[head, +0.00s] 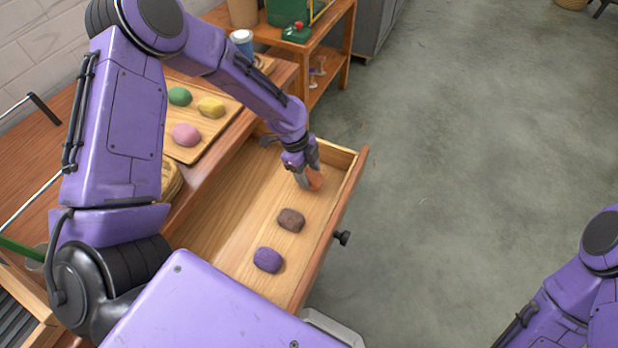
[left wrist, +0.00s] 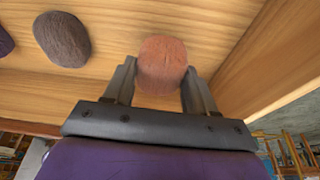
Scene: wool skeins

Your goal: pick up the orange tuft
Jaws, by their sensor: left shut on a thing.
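The orange tuft (head: 315,180) is at the far end of the open drawer (head: 221,205). My left gripper (head: 306,176) is shut on it, and its fingers hide part of the tuft in the head view. In the left wrist view the orange tuft (left wrist: 162,65) sits between the two fingertips of my left gripper (left wrist: 160,78). I cannot tell whether the tuft still touches the drawer floor. At the right edge of the head view part of my right arm shows, but its gripper does not.
A brown tuft (head: 291,220) and a purple tuft (head: 267,260) lie nearer in the drawer. A wooden tray (head: 190,152) on the table holds green (head: 179,96), yellow (head: 211,107) and pink (head: 186,135) tufts. The drawer walls rise close around my left gripper.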

